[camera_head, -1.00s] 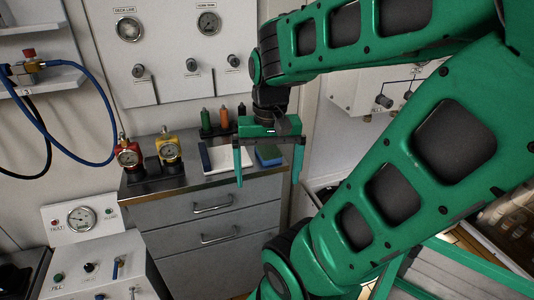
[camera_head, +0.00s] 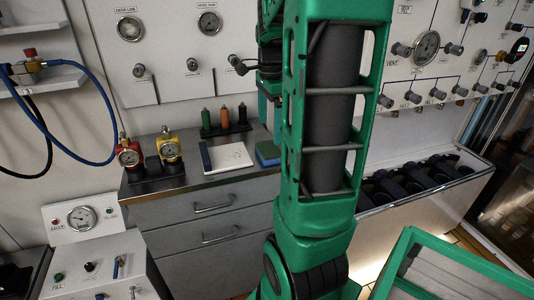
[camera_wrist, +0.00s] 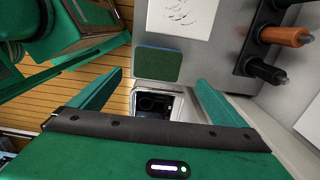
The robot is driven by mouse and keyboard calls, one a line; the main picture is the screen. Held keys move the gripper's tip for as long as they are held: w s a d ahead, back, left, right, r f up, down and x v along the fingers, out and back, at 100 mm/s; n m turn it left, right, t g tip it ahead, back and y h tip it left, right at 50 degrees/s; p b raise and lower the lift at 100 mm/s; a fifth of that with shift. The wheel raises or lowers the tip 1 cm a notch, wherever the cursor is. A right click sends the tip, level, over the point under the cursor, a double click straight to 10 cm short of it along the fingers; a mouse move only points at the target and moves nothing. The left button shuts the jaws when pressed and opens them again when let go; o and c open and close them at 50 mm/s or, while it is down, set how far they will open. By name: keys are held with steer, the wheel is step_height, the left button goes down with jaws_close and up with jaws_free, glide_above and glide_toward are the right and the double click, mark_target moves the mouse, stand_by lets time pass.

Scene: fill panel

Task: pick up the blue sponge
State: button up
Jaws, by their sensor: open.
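The blue sponge (camera_head: 267,153) lies flat at the right end of the metal counter top, right of a white notepad. In the wrist view the sponge (camera_wrist: 158,65) shows a dark green top face and a thin blue edge, beyond the fingertips. My gripper (camera_wrist: 159,78) is open and empty, its two green fingers spread wide. The sponge lies ahead of the gap between them, and I see no contact. In the head view my arm hides most of the gripper and covers the space just right of the sponge.
The notepad (camera_head: 226,157) lies beside the sponge. A dark rack (camera_head: 224,131) of coloured tubes stands behind, near the wall. Red and yellow gauge units (camera_head: 169,150) stand at the counter's left. The counter (camera_head: 205,181) ends just right of the sponge.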

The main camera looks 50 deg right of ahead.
mark_target(269, 149)
steer(key=shift+s+a+f, duration=0.1)
steer(key=shift+a+f, duration=0.1)
steer(key=shift+f, duration=1.6)
steer(key=shift+s+a+f, duration=0.1)
steer(key=shift+a+f, duration=0.1)
steer(key=shift+f, duration=1.55)
steer(key=c, duration=1.1)
